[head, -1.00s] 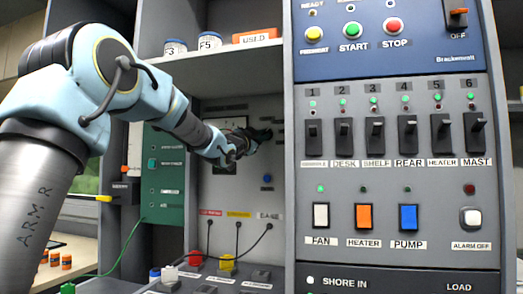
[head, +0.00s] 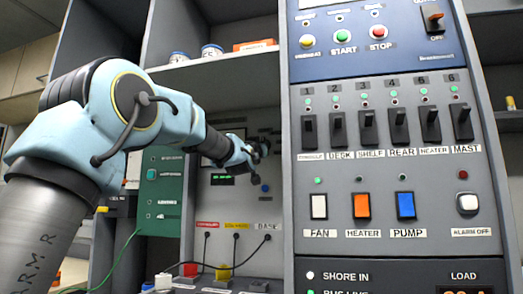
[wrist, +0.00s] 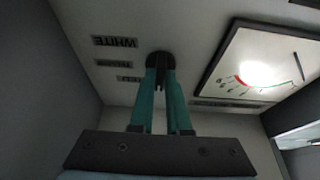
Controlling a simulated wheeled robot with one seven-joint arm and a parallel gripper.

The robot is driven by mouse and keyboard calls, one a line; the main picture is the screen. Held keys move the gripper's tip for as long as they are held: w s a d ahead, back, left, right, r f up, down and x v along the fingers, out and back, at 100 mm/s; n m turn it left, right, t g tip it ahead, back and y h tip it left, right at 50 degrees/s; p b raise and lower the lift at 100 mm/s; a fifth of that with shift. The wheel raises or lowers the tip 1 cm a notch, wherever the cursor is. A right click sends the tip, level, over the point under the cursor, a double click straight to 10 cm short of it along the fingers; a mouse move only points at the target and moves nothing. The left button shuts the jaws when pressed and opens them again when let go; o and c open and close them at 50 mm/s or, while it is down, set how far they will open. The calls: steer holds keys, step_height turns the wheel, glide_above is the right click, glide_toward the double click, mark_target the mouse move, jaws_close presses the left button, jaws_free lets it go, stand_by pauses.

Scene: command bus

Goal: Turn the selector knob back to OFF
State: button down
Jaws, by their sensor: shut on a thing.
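The selector knob (wrist: 158,58) is a dark round knob on the grey back panel, at the upper middle of the wrist view. My gripper (wrist: 160,82) has two teal fingers closed together on it, and they hide most of it. I cannot tell which way its pointer faces. Labels (wrist: 117,42) stand in a column left of the knob; the largest reads WHITE and the smaller ones are hard to read. In the head view my gripper (head: 262,149) reaches into the recess left of the switch panel, and the knob is too small to tell there.
A framed meter (wrist: 262,68) with a lit dial is right of the knob. A switch panel (head: 390,180) with several levers and buttons stands right of my arm. A shelf (head: 225,62) with jars runs above. Cables and plugs (head: 222,270) lie below.

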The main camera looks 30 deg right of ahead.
steer(key=shift+f, duration=0.1)
stand_by(0.4)
steer(key=c, duration=0.9)
jaws_free()
steer(key=shift+s, duration=0.1)
steer(key=b+v, duration=0.3)
steer(key=v, duration=0.7)
steer(key=shift+s+a, duration=0.25)
